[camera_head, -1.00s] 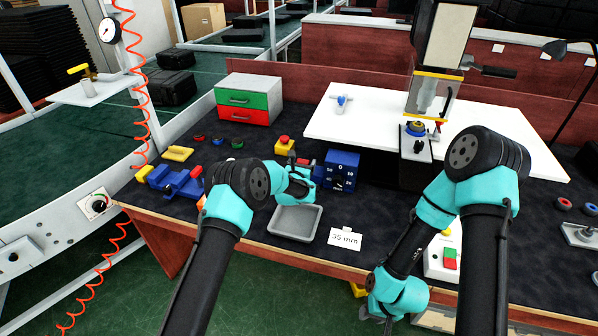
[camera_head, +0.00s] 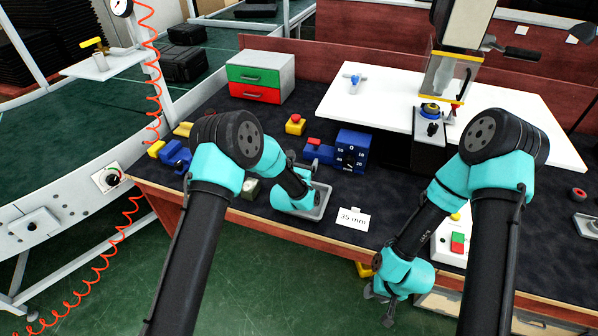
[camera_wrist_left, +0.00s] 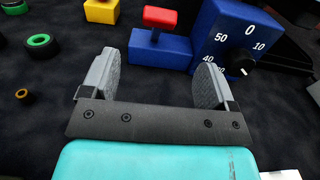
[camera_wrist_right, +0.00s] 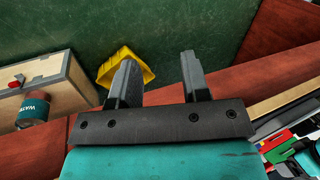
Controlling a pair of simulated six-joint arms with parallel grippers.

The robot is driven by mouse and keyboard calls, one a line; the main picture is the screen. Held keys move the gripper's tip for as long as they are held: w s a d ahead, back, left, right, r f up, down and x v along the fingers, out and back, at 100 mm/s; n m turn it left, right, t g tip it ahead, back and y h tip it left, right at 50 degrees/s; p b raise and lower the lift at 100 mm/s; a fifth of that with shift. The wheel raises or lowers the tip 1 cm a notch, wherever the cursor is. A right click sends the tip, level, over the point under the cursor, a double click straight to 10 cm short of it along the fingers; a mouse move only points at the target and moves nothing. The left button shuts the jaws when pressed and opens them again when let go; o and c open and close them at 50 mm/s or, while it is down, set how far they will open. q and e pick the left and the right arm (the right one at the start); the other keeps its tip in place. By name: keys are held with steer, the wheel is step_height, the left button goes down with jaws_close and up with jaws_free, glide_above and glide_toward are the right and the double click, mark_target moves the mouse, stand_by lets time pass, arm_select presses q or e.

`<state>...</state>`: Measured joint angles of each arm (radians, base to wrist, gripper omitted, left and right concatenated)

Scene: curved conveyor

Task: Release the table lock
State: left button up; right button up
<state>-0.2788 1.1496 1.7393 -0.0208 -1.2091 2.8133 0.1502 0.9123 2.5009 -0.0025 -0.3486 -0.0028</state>
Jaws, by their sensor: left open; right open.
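No part is labelled as the table lock. A small blue block with a red top (camera_head: 321,154) stands beside a blue dial box (camera_head: 351,146). In the left wrist view the red-topped block (camera_wrist_left: 158,48) lies ahead of my left gripper (camera_wrist_left: 153,82), which is open and empty. In the head view my left gripper (camera_head: 302,166) is low in front of that block, apart from it. A drill-like machine with a blue-and-yellow part (camera_head: 430,111) stands at the white top. My right gripper (camera_wrist_right: 158,75) is open and empty at the table's front edge, near a yellow piece (camera_wrist_right: 124,66).
A grey tray (camera_head: 322,203) lies under my left wrist, with a 35 mm card (camera_head: 353,218) to its right. A yellow box with a red button (camera_head: 295,125) stands behind. A red-and-green button box (camera_head: 455,241) is beside my right arm. Green and red drawers (camera_head: 258,77) stand at the back.

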arm_select(q)
steer(key=shift+v, duration=2.6)
